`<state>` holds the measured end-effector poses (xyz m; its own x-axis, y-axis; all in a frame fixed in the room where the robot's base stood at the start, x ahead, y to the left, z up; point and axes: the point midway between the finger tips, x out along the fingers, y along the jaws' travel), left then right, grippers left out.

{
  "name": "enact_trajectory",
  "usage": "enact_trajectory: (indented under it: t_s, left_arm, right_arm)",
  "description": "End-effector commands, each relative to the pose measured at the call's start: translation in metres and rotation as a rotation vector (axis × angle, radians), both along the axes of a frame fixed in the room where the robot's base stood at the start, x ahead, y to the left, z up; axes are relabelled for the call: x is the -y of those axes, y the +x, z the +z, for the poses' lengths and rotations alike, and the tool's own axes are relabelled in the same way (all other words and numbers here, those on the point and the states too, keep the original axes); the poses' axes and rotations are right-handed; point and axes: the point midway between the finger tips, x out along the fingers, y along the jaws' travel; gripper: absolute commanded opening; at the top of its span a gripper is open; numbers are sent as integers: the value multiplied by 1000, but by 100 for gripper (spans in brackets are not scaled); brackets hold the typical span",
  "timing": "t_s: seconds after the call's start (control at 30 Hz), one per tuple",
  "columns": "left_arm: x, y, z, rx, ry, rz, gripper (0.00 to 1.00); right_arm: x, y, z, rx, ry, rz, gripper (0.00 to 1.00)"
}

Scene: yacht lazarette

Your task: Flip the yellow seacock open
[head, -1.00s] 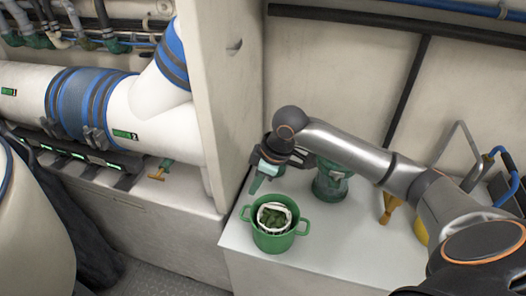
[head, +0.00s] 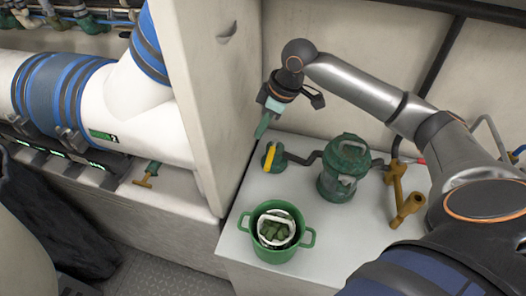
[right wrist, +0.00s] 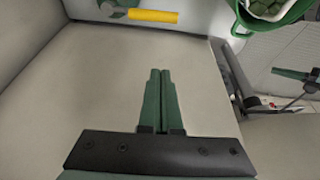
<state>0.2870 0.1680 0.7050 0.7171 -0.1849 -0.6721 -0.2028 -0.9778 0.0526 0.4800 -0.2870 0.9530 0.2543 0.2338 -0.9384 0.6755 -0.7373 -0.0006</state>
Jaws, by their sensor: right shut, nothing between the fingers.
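The seacock's yellow lever (head: 271,156) stands out against its green valve body (head: 279,164) on the white bench top, near the wall panel. The lever also shows at the top of the right wrist view (right wrist: 153,15), lying crosswise there. My right gripper (head: 262,128) is above the lever and slightly to its left, apart from it, with its green fingers pointing down. Its fingers (right wrist: 161,80) are shut together with nothing between them. My left gripper is not in view.
A green strainer (head: 344,170) stands right of the seacock, joined to it by a dark pipe. A green pot (head: 277,255) with a white-rimmed container sits in front. A brass fitting (head: 402,205) lies at the right. A vertical panel (head: 213,90) rises at the left.

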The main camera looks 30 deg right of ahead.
Motion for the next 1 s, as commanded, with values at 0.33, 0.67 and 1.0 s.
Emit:
enact_trajectory:
  t_s: [0.33, 0.67, 1.0]
  left_arm:
    - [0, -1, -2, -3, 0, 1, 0]
    - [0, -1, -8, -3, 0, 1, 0]
    - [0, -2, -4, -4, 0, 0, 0]
  right_arm:
    - [-4, 3, -13, -2, 2, 0, 0]
    - [-20, 20, -77, -4, 1, 0, 0]
    - [-2, 2, -100, 0, -3, -1, 0]
